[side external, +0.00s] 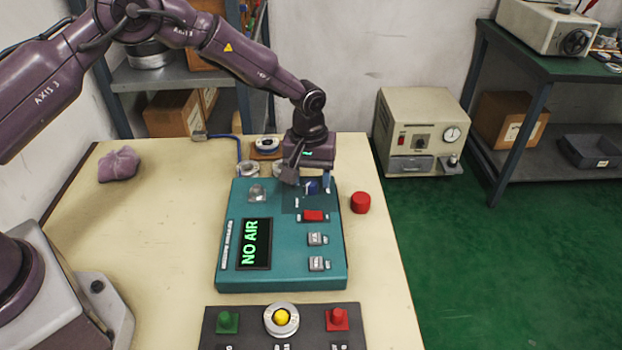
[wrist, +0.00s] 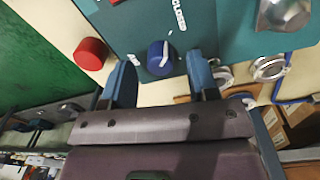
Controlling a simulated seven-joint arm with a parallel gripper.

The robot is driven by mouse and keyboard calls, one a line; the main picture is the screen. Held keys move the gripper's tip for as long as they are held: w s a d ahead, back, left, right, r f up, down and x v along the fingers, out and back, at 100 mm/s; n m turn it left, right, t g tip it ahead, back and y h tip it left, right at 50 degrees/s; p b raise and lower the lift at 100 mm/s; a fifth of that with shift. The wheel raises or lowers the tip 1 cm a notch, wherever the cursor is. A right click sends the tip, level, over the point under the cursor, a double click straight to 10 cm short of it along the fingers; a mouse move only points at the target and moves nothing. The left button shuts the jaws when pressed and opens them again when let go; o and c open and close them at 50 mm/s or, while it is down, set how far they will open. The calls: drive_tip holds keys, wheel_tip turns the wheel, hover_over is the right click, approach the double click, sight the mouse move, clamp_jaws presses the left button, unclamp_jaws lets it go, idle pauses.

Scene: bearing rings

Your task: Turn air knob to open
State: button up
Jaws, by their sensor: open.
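The air knob (wrist: 161,58) is round and blue with a white pointer line, at the far end of the teal panel (side external: 285,277). In the wrist view its pointer aims up, roughly towards a "CLOSED" label (wrist: 179,14). The knob also shows, partly hidden, in the side view (side external: 311,188). My gripper (side external: 308,180) is open over the panel's far end. In the wrist view its two blue fingers stand either side of the knob, with visible gaps. I cannot tell how far the fingertips reach down. The panel's display (side external: 253,244) reads "NO AIR" in green.
A red cylinder (side external: 360,203) stands right of the panel, close to my gripper. A red switch (side external: 313,216) and grey buttons (side external: 317,239) lie nearer the front. A dark control box (side external: 247,313) stands in front.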

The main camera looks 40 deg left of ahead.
drive_tip(key=shift+f, duration=0.65)
drive_tip(key=c, duration=0.9)
